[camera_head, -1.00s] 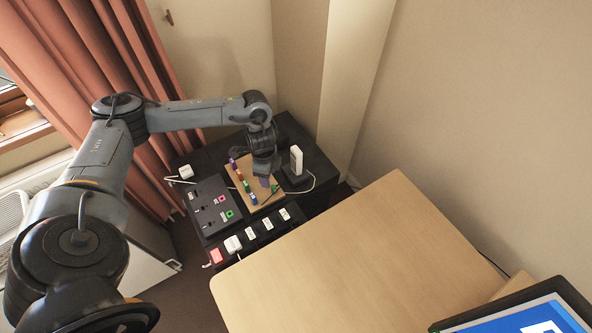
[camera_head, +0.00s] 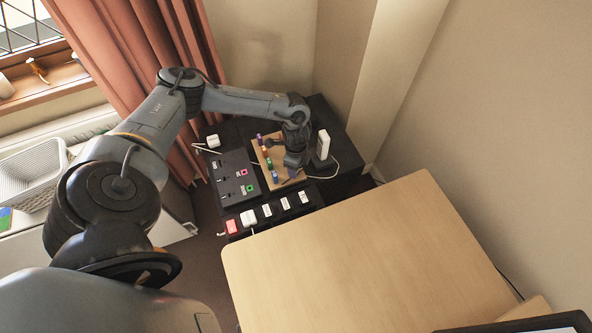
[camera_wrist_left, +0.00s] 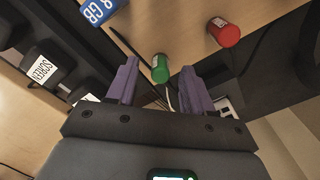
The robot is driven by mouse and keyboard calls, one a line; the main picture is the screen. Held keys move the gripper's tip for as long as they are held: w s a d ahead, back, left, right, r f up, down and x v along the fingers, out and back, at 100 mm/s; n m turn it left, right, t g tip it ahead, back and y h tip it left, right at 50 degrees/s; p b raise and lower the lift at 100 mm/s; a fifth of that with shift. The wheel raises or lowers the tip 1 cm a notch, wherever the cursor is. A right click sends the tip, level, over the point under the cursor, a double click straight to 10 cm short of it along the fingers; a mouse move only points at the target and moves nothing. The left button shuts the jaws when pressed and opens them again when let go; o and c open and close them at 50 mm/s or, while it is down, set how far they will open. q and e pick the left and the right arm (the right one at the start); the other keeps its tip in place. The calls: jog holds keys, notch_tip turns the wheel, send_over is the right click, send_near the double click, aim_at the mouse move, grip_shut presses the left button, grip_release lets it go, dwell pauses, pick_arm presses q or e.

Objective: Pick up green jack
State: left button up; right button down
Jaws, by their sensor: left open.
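The green jack (camera_wrist_left: 160,68) is a small green cylinder, seen in the left wrist view just beyond and between the open fingertips. It does not appear to touch either finger. My left gripper (camera_wrist_left: 157,72) has purple fingers spread apart and empty. In the head view my left gripper (camera_head: 291,174) hangs low over the right side of the wooden board (camera_head: 291,157), beside a row of small coloured pieces. It partly hides the board there, and I cannot tell the jack's exact spot in that view. My right gripper is not in view.
A red cylinder (camera_wrist_left: 224,33) and a blue piece marked "8 GB" (camera_wrist_left: 97,11) flank the green jack. A white upright device (camera_head: 323,145) stands close right of the gripper. A black socket panel (camera_head: 232,190) lies left of the board. The wooden desk (camera_head: 370,260) is clear.

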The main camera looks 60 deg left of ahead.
pick_arm(q)
jog(key=shift+f, duration=0.95)
grip_shut()
jog(key=shift+r, duration=0.15)
